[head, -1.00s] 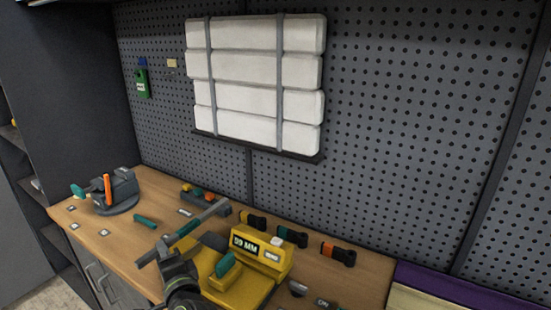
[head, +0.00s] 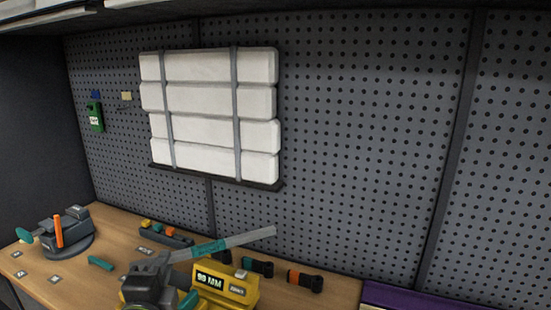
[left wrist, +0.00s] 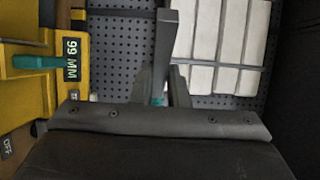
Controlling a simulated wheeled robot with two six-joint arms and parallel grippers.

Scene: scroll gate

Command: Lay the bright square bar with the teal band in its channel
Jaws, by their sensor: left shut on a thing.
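The pale square bar (head: 250,237) with a teal band (head: 196,251) is held up in the head view, its free end pointing right and slightly up. My left gripper (head: 158,268) is shut on it near its left end. In the left wrist view the bar (left wrist: 166,45) sticks out from between the fingers (left wrist: 161,95), with a bit of teal at the grip. I cannot make out the channel. My right gripper is not in view.
A grey vise-like tool with an orange handle (head: 58,232) stands at the bench's left. A teal piece (head: 101,263) lies on the bench (head: 75,280). White strapped blocks (head: 210,110) hang on the pegboard.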

